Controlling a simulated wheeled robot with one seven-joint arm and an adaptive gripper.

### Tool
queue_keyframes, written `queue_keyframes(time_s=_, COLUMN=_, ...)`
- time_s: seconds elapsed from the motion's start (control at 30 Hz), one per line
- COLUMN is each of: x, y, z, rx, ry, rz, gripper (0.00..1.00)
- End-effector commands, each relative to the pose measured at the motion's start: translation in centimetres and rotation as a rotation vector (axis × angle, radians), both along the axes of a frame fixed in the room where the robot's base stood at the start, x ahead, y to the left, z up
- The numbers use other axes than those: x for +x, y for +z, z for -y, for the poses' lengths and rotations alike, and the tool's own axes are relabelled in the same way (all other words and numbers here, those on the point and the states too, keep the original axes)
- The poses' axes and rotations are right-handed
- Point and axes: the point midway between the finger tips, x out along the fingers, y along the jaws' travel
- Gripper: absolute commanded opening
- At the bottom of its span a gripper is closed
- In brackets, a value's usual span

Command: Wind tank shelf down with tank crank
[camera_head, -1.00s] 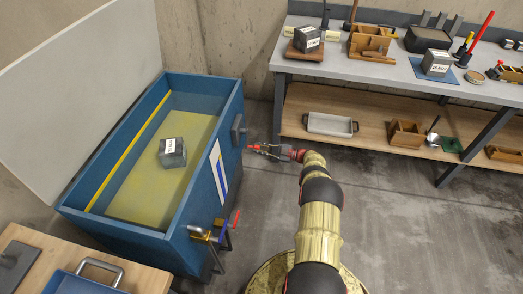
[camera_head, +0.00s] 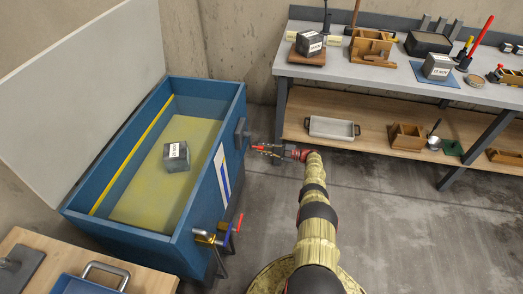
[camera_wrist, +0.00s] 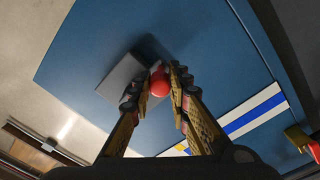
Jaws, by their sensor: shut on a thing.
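The open blue tank (camera_head: 203,211) stands at the left. Inside it the flat yellow-green tank shelf (camera_head: 128,203) bears a dark grey labelled cube (camera_head: 177,158). The tank crank is on the tank's right outer wall, with a grey part (camera_head: 241,133) and a red knob. In the wrist view the red knob (camera_wrist: 159,82) is between the fingertips, in front of the grey crank part (camera_wrist: 122,78). My gripper (camera_head: 260,148) is shut on the knob, and its fingers also show in the wrist view (camera_wrist: 160,88). The crank's shaft is hidden.
A valve with red and blue handles (camera_head: 226,235) juts from the tank's near right side. A wooden table (camera_head: 30,238) stands at the lower left. A bench (camera_head: 390,75) with several tools and a lower shelf runs along the back right. Floor between is clear.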

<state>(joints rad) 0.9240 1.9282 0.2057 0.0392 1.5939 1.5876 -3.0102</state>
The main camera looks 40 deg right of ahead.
Motion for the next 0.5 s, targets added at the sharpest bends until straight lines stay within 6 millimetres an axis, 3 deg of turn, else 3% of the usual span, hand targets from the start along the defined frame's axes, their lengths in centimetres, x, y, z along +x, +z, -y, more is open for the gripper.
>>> queue_keyframes(time_s=0.5, x=-0.03, y=-0.24, z=0.52, rx=-0.019, ry=-0.006, rz=0.011, gripper=0.00)
